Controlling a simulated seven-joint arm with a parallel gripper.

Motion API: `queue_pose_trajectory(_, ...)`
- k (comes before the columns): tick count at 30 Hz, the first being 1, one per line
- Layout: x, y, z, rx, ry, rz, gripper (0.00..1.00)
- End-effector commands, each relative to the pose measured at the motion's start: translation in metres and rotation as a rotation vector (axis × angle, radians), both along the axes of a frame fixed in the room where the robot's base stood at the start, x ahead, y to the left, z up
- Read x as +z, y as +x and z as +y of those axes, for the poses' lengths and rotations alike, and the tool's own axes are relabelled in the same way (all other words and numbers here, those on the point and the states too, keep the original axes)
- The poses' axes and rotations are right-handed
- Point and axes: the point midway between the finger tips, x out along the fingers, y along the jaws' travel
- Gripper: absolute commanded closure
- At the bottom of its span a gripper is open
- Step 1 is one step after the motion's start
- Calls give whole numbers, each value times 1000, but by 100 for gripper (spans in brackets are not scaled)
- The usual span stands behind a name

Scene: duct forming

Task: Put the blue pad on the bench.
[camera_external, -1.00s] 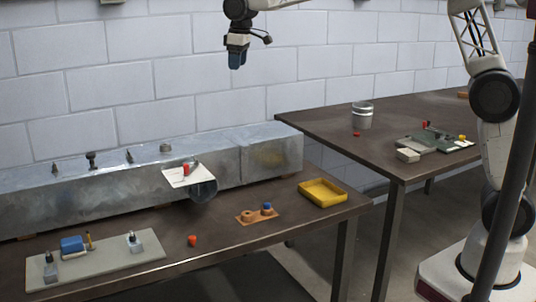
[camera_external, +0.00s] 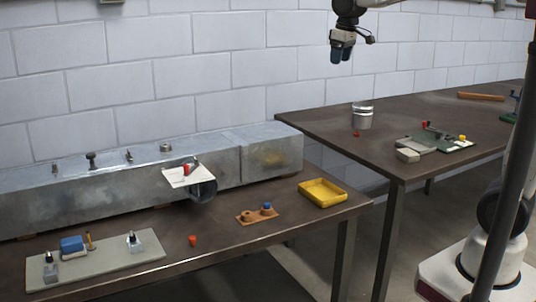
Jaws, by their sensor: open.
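A blue pad (camera_external: 73,244), a small block, rests on the flat grey board (camera_external: 120,270) at the front left of the near bench (camera_external: 215,232). My gripper (camera_external: 342,56) is open and empty, high in the air in front of the white wall, near the gap between the two benches. It is far up and to the right of the blue pad. Nothing hides the pad's top.
A long metal duct (camera_external: 100,190) lies along the back of the near bench. A yellow tray (camera_external: 323,193), an orange holder (camera_external: 257,216) and a red piece (camera_external: 193,240) stand on it. The far bench (camera_external: 320,122) holds a metal can (camera_external: 362,115) and a green board (camera_external: 440,143).

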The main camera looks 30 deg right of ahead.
Motion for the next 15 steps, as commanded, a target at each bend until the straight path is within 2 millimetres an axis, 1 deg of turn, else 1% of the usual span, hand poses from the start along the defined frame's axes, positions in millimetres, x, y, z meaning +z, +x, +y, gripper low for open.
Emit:
queue_pose_trajectory(1,-2,-12,-14,-21,2,-3,35)
queue_pose_trajectory(6,-12,-49,-53,-88,7,-12,35)
queue_pose_trajectory(12,-28,-96,-95,-167,15,-23,35)
queue_pose_trajectory(14,-34,-111,-106,-190,16,-26,35)
queue_pose_trajectory(15,-38,-121,-113,-207,17,-28,35)
